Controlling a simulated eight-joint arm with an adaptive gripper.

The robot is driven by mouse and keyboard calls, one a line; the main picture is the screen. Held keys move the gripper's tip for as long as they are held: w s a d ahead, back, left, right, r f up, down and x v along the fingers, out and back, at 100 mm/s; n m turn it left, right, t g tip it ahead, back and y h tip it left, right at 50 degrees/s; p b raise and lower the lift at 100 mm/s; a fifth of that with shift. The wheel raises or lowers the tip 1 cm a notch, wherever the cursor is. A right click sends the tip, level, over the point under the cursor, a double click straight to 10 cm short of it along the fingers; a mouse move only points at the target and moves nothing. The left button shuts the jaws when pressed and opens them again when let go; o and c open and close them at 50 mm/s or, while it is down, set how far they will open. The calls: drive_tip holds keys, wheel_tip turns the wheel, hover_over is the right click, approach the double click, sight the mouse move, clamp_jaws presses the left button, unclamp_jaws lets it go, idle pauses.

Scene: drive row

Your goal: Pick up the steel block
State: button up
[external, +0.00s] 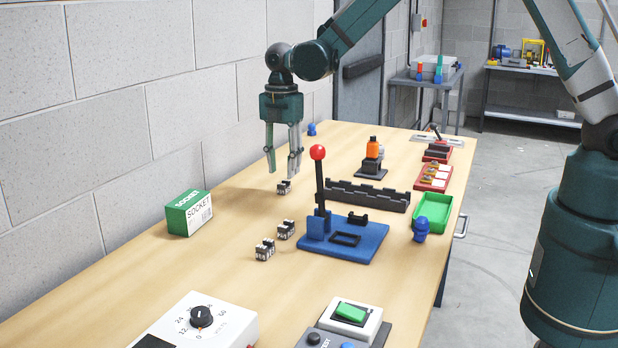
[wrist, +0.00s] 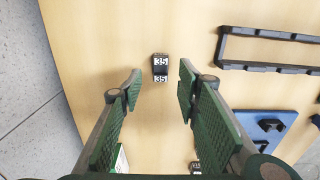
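Several small dark blocks with white number labels stand on the wooden table; I cannot tell by look which is called steel. The far one (external: 284,187) is just under my gripper (external: 282,170). In the wrist view this block (wrist: 160,67) shows "35" labels and lies centred between the fingers, slightly beyond the tips. My gripper (wrist: 160,89) is open and empty, pointing down above it, seemingly not touching. Two more blocks stand nearer the camera, one (external: 286,229) beside the blue press and one (external: 265,249) in front of it.
A green-white socket box (external: 189,213) stands by the wall. A blue lever press (external: 345,241) with a red knob, a dark slotted rack (external: 362,195) and a green tray (external: 433,211) are to the right. The table around the far block is clear.

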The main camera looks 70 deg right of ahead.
sight(284, 181)
drive_tip(key=shift+f, duration=0.1)
drive_tip(key=shift+d+f, duration=0.1)
drive_tip(key=shift+f, duration=2.45)
clamp_jaws()
drive_tip(key=shift+r, duration=0.15)
wheel_tip(284, 181, up, 10)
